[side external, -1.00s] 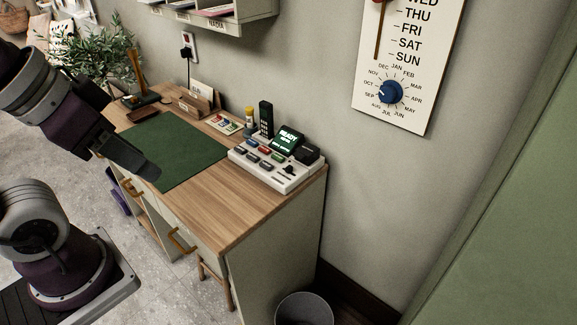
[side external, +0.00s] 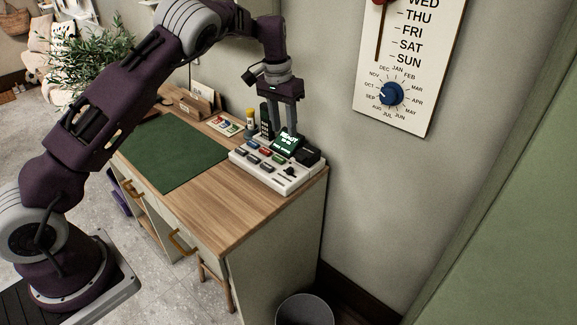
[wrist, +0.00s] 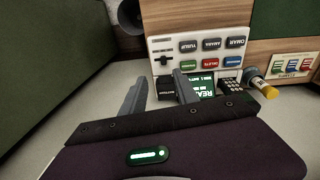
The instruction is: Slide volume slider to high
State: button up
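The white console (side external: 268,178) stands on the desk's right end, with several coloured buttons and a lit green screen (side external: 288,137) reading READY. A small dark slider knob (side external: 290,171) sits at the console's right front. In the wrist view, the slider (wrist: 163,59) shows near the console's left edge, left of the buttons; its labels are too small to read. My gripper (side external: 286,129) points down above the rear of the console, near the screen. Its two fingers are apart with nothing between them, as the wrist view (wrist: 161,76) also shows. The fingers cover part of the screen area.
A black block (side external: 308,155) sits on the console's right rear. The wall is close behind. Bare wood (side external: 205,205) and a green mat (side external: 175,150) lie in front and left.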

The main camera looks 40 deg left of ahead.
aim_at(289, 169)
jog(key=shift+m+g+y, duration=0.3)
jog(key=shift+m+g, duration=0.1)
jog(key=shift+m, duration=0.2)
jog(key=f, duration=0.5)
jog(key=w+f, duration=0.1)
jog(key=f, duration=0.9)
jog(key=shift+w, duration=0.35)
grip_shut()
jog(key=shift+d, duration=0.1)
